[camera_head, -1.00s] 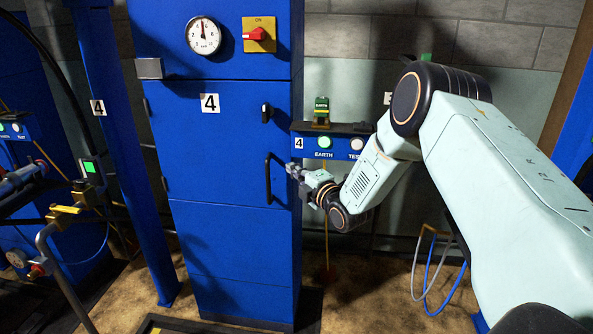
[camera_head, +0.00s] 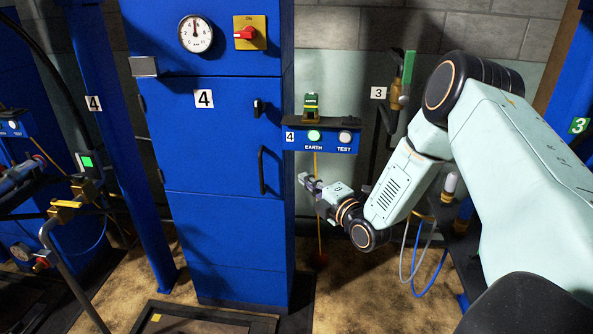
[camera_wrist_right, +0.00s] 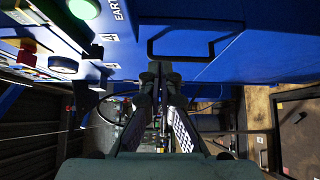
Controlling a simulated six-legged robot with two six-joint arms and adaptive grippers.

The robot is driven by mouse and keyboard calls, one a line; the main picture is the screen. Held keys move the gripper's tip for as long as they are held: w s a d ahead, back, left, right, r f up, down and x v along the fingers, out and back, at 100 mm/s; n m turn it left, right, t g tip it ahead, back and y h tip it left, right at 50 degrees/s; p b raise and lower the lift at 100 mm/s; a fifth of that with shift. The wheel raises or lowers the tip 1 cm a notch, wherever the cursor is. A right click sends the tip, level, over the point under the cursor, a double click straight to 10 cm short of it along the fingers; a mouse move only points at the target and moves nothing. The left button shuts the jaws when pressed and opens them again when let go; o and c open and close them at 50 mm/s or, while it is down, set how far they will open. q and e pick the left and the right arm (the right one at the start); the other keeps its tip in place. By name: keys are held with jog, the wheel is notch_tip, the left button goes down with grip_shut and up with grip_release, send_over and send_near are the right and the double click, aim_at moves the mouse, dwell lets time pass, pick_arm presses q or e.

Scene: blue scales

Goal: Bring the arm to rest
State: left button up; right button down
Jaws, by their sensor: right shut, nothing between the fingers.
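My right arm comes in from the right in the head view. Its gripper (camera_head: 306,184) is shut and empty, pointing left, in front of and just right of the blue cabinet (camera_head: 225,235) marked 4. The gripper (camera_wrist_right: 157,70) also shows in the wrist view, with its fingertips together. The cabinet's dark door handle (camera_head: 262,171) stands left of the gripper, apart from it in the head view. The cabinet door looks closed. My left gripper is not in view.
A panel with EARTH (camera_head: 314,136) and TEST (camera_head: 345,137) buttons juts out right of the cabinet, above the gripper. A gauge (camera_head: 195,34) and red switch (camera_head: 244,33) sit above the door. Pipes with yellow valves (camera_head: 64,205) stand left. Hoses (camera_head: 420,265) hang below my right arm.

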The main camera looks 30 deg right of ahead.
jog(key=shift+f, duration=0.2)
jog(key=s+a+f+m+g, duration=0.4)
jog(key=s+f+m, duration=0.2)
jog(key=f+m, duration=0.2)
jog(key=s+a+f+m+g, duration=0.4)
jog(key=s+a+f+m, duration=0.1)
jog(key=s+f+m, duration=0.15)
jog(key=s+a+f+m+g, duration=0.1)
jog(key=s+a+f+g, duration=0.1)
jog(key=s, duration=0.7)
jog(key=s+a+f+m+g, duration=0.2)
jog(key=s+a+f+g, duration=0.1)
jog(key=s, duration=0.7)
jog(key=s+a+f+m+g, duration=0.1)
jog(key=s+a+f+g, duration=0.1)
jog(key=s+g, duration=0.3)
jog(key=s+a, duration=0.1)
jog(key=s, duration=0.3)
jog(key=shift+s+a+f, duration=0.2)
jog(key=shift+s+a, duration=0.05)
jog(key=shift+s, duration=0.15)
